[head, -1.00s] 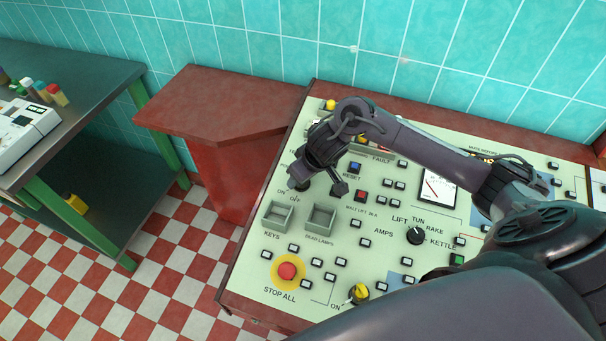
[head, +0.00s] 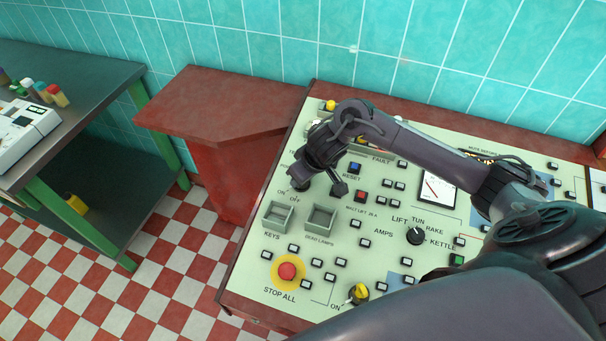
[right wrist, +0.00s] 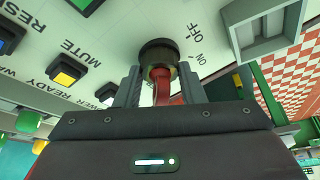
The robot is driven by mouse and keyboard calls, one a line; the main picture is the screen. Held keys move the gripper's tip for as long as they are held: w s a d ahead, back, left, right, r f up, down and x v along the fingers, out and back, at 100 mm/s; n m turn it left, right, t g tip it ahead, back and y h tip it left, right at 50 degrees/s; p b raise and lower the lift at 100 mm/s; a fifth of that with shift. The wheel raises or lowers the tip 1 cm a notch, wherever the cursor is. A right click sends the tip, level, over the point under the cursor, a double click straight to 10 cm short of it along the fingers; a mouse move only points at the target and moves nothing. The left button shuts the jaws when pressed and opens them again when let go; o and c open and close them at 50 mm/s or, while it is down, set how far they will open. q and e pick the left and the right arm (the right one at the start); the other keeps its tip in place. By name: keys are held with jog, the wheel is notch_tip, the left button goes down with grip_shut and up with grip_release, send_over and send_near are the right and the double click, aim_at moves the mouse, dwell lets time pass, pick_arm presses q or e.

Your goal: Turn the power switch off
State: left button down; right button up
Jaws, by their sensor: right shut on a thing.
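The power switch shows in the right wrist view as a red lever (right wrist: 162,90) in a dark round collar (right wrist: 158,54). The words ON and OFF are printed on the panel beside the collar. My right gripper (right wrist: 161,88) has one finger on each side of the red lever and is shut on it. In the head view my right gripper (head: 319,188) is low over the left part of the cream control panel (head: 385,262), just above the ON/OFF lettering. The gripper hides the switch there. My left gripper is not in view.
Two grey bins (head: 278,217) labelled KEYS and DEAD LAMPS sit just in front of the gripper. A red stop button (head: 287,271) and a LIFT knob (head: 415,235) are on the panel. A red side counter (head: 225,110) and a dark bench (head: 85,95) stand left.

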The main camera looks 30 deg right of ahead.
jog(key=shift+w+d+r+n+g+y+p, duration=0.1)
jog(key=shift+n+y+p, duration=0.15)
jog(key=shift+n, duration=0.5)
jog(key=shift+s+f+n+g+y+p, duration=0.1)
jog(key=shift+n+y+p, duration=0.2)
jog(key=shift+n, duration=0.5)
jog(key=shift+w+d+r+n+g+y+p, duration=0.1)
jog(key=shift+n+y, duration=0.25)
jog(key=shift+n, duration=0.4)
jog(key=shift+w+n+g+y, duration=0.1)
jog(key=shift+n+g+y, duration=0.3)
jog(key=shift+n, duration=1.8)
jog(key=o, duration=1)
jog(key=b+v, duration=0.1)
jog(key=v, duration=0.6)
jog(key=shift+d+r, duration=0.25)
jog(key=shift+r, duration=0.05)
